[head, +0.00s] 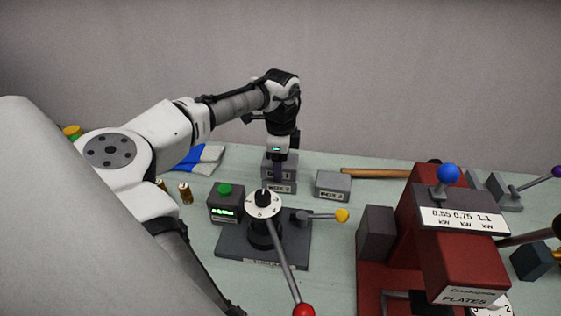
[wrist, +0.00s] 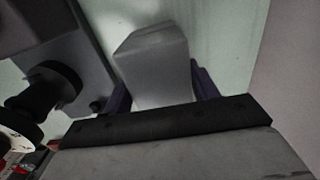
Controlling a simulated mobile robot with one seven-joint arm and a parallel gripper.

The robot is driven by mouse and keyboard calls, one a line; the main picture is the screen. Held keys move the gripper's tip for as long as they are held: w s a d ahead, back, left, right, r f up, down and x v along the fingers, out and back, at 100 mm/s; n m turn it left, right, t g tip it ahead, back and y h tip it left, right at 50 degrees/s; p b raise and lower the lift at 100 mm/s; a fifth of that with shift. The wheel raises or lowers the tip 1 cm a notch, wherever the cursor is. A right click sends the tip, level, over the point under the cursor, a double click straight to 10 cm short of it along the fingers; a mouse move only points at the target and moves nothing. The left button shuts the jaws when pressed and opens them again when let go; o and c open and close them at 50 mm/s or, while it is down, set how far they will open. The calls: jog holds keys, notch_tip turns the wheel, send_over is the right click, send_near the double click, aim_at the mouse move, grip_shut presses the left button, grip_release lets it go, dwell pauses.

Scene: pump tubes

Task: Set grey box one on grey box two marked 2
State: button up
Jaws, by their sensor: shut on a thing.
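My gripper (head: 278,172) points down at the back middle of the bench, with its dark purple fingers shut on a grey box (head: 267,162). In the wrist view that box (wrist: 155,62) sits between the fingers of my gripper (wrist: 163,92). In the head view a second grey box (head: 279,187) with a white label shows directly below the held one. The label seems to end in 2, but it is small. The two boxes look stacked; whether they touch I cannot tell. My fingers hide part of the held box.
Another labelled grey box (head: 332,185) stands just to the right. A wooden handle (head: 376,173) lies behind it. In front stand a lever device (head: 264,222) and a green-button box (head: 226,204). A red machine (head: 455,245) fills the right. Blue-and-white gloves (head: 203,158) lie left.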

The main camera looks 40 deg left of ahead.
jog(key=o, duration=1.1)
jog(key=shift+f, duration=0.1)
notch_tip(320, 180, up, 12)
jog(key=shift+r+b, duration=0.15)
jog(key=shift+b, duration=0.55)
